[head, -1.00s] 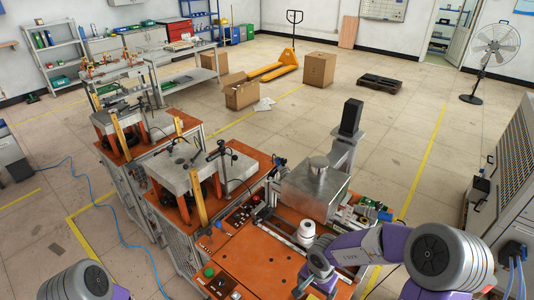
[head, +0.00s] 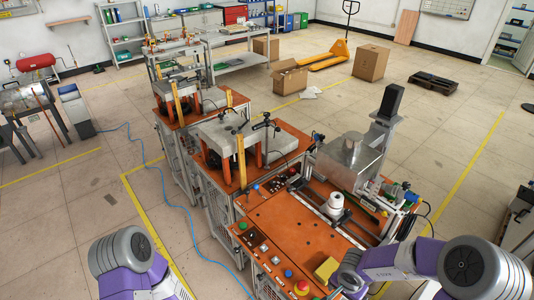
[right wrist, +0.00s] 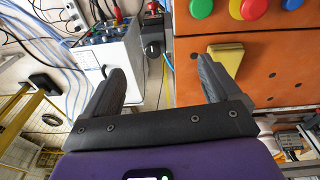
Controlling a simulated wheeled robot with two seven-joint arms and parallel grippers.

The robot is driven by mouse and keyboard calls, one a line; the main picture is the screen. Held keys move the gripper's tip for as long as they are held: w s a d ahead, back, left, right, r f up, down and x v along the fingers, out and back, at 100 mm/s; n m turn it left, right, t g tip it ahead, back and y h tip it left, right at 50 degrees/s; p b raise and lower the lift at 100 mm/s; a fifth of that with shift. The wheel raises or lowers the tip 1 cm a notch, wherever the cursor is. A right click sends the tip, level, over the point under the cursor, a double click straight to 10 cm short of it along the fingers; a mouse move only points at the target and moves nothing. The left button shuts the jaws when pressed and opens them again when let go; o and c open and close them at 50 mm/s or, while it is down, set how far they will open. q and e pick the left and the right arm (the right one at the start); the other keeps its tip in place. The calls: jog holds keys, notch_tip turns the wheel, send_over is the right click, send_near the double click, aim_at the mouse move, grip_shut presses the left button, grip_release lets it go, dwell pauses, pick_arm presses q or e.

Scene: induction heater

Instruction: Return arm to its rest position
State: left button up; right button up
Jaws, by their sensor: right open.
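My right arm (head: 405,260) comes in from the right and reaches over the front right corner of the orange bench (head: 290,225). In the right wrist view my right gripper (right wrist: 163,85) is open, with nothing between its two black fingers. A yellow block (right wrist: 226,58) lies just beyond the right-hand finger, which partly covers it. The block also shows in the head view (head: 326,269), beside my right wrist. My left arm (head: 135,262) shows at the lower left, beside the bench; its gripper is out of view.
Coloured push buttons (head: 276,260) line the bench's front edge. A white cylindrical part (head: 335,203) and a metal housing (head: 348,158) stand farther back on the bench. A blue hose (head: 165,205) runs over the floor. Open floor lies left of the bench.

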jog(key=s+a+f+n+y, duration=0.5)
jog(key=s+a+f+n, duration=0.1)
jog(key=s+a+f, duration=0.7)
pick_arm(q)
notch_tip(320, 180, down, 15)
jog(key=s+b, duration=0.1)
jog(key=b, duration=1.4)
jog(key=shift+r, duration=0.2)
pick_arm(e)
notch_tip(320, 180, down, 14)
jog(key=w+a, duration=0.1)
jog(key=shift+r, duration=0.15)
